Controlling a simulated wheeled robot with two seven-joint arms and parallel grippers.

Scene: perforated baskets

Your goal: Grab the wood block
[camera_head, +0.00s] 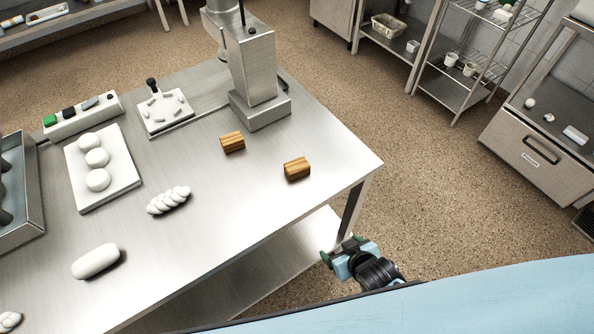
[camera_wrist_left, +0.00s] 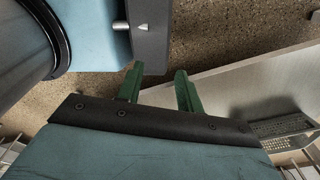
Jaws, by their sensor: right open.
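Two brown striped wood blocks lie apart on the steel table. One wood block (camera_head: 232,142) is near the base of the grey machine. The other wood block (camera_head: 297,168) is nearer the table's right corner. My right gripper (camera_head: 340,249) is open and empty, off the table's front right edge, well short of both blocks. My left gripper (camera_wrist_left: 158,82) shows only in the left wrist view, with its two green fingers apart and nothing between them. No wood block shows in that view.
The steel table (camera_head: 225,215) also bears a braided dough (camera_head: 168,200), a smooth loaf (camera_head: 96,261), a white board (camera_head: 125,175) with dough balls and a grey machine (camera_head: 257,70). Bare tabletop surrounds the blocks. A perforated basket (camera_wrist_left: 280,127) shows in the left wrist view.

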